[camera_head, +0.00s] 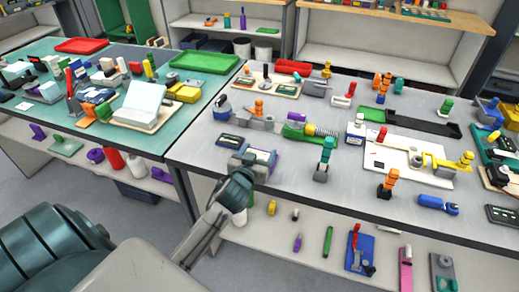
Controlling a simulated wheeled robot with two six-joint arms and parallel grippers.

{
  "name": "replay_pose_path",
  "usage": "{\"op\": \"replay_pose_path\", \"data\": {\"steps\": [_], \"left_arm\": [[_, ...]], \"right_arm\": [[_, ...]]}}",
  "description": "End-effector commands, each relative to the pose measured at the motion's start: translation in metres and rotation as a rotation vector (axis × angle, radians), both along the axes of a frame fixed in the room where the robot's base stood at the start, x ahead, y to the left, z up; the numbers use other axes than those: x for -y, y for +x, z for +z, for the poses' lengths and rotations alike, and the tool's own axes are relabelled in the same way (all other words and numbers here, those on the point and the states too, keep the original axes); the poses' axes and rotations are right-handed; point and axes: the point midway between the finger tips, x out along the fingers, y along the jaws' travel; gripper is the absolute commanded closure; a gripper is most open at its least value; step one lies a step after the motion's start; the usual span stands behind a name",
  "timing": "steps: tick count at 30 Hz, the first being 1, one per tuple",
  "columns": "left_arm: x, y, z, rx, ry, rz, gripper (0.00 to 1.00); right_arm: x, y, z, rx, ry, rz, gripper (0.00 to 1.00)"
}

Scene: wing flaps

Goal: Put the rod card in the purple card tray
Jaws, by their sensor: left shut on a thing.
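The purple card tray (273,163) lies near the front edge of the grey table, left of its middle. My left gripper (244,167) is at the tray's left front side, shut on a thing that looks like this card. The fingers partly hide the card and the tray's near left part. My right gripper is out of view.
Another dark card (230,141) lies just behind the tray. A green and yellow spring part (310,130) and a teal-green clamp (325,158) stand to the right. A white board (408,150) lies farther right. The teal table (60,125) at left is crowded.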

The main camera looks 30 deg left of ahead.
Motion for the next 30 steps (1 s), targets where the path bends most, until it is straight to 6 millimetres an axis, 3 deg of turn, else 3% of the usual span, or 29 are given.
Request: {"op": "replay_pose_path", "data": {"steps": [3,11,15,18,29,30], "left_arm": [[-0.012,0.020,0.001,0.000,0.001,0.001,0.54],[-0.024,0.040,-0.003,0.000,-0.001,0.001,0.54],[-0.023,0.038,-0.029,-0.005,-0.001,0.001,0.54],[-0.022,0.038,-0.038,-0.002,-0.001,0.000,0.54],[-0.022,0.038,-0.044,-0.001,-0.002,0.000,0.54],[-0.022,0.038,-0.043,-0.001,-0.002,0.000,0.27]], "right_arm": [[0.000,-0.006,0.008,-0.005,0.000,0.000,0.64],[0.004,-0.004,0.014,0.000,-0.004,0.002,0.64],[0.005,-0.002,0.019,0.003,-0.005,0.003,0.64],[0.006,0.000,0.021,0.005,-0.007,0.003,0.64],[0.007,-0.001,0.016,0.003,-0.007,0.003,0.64],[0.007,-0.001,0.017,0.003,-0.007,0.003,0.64]]}}
